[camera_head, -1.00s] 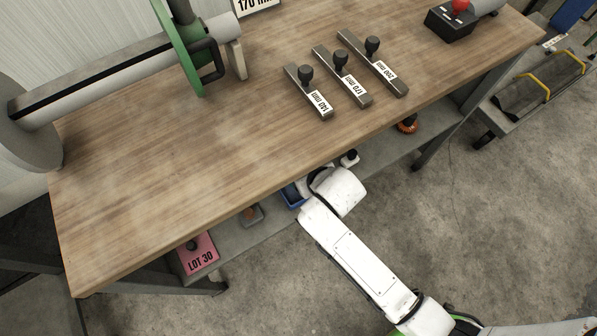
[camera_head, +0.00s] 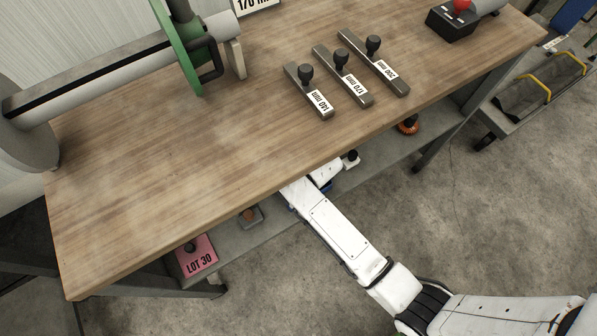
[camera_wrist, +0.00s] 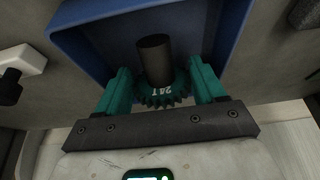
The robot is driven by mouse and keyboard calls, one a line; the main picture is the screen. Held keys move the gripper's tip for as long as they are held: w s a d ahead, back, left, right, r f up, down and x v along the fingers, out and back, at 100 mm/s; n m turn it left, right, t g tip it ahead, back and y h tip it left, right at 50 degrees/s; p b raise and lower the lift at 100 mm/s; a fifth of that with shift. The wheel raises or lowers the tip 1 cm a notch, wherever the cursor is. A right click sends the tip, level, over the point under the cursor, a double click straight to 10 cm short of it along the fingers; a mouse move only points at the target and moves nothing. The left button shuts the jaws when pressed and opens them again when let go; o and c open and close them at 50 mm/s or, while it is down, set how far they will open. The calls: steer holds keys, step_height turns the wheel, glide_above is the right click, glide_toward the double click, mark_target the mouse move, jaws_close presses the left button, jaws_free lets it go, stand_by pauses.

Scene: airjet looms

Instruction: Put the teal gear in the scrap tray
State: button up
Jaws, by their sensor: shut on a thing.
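The teal gear (camera_wrist: 163,95), marked 24T with a dark upright knob, shows in the wrist view. My gripper (camera_wrist: 157,72) is shut on it, with one teal finger on each side. I cannot tell how high the gear is above the tray floor. No label shows on the tray. In the head view my arm reaches under the bench top, which hides my gripper and the gear.
The wooden bench top (camera_head: 200,145) overhangs the lower shelf (camera_head: 385,150). On the shelf are a pink LOT 30 block (camera_head: 197,258), a small grey tray (camera_head: 252,218), a white piece with a dark knob (camera_head: 350,160) and an orange gear (camera_head: 408,126). Labelled bars lie on the bench top.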

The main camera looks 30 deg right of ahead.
steer(key=o, duration=1.3)
steer(key=shift+c, duration=0.2)
steer(key=shift+r, duration=0.25)
steer(key=p+v, duration=0.1)
steer(key=v, duration=0.1)
steer(key=shift+s+r, duration=0.2)
steer(key=shift+r, duration=0.15)
steer(key=s+p, duration=0.2)
steer(key=s, duration=1)
steer(key=s+d+r+g, duration=0.3)
steer(key=s+d+r, duration=0.4)
steer(key=s+r, duration=0.2)
steer(key=shift+s+d, duration=0.4)
steer(key=shift+s, duration=0.15)
